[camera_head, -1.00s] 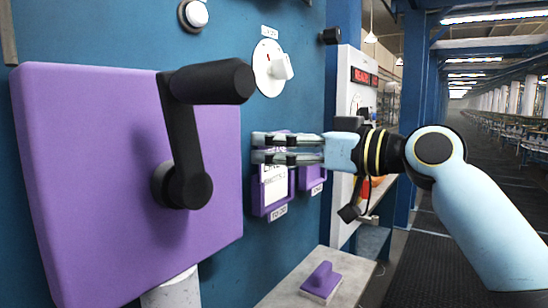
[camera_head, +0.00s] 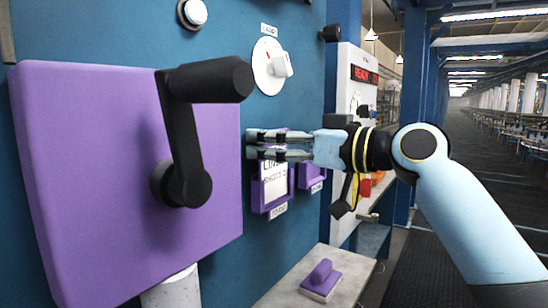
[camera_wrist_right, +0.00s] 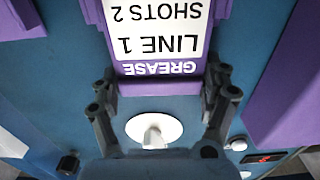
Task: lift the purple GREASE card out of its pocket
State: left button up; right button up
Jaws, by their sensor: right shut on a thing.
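The purple GREASE card (camera_head: 275,183) has a white label reading LINE 1, SHOTS 2. It stands upright at the purple pocket (camera_head: 258,201) on the blue panel, with a small TODO-like tag below. In the right wrist view the GREASE card (camera_wrist_right: 153,42) appears upside down, with its purple header between the fingers. My right gripper (camera_head: 255,144) reaches in from the right and is shut on the card near its top edge; it also shows in the right wrist view (camera_wrist_right: 162,84). The card's lower part is hidden in the pocket. My left gripper is not in view.
A second purple pocket (camera_head: 311,178) is just right of the card. A large purple board (camera_head: 90,180) with a black crank (camera_head: 186,140) stands at left. A white dial (camera_head: 270,66) is above. A purple-handled block (camera_head: 321,282) lies on the grey shelf (camera_head: 285,292) below.

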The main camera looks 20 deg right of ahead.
aim_at(264, 96)
jog(key=shift+r+p, duration=2.75)
jog(key=shift+r, duration=1.15)
jog(key=shift+f, duration=0.1)
jog(key=shift+f, duration=0.15)
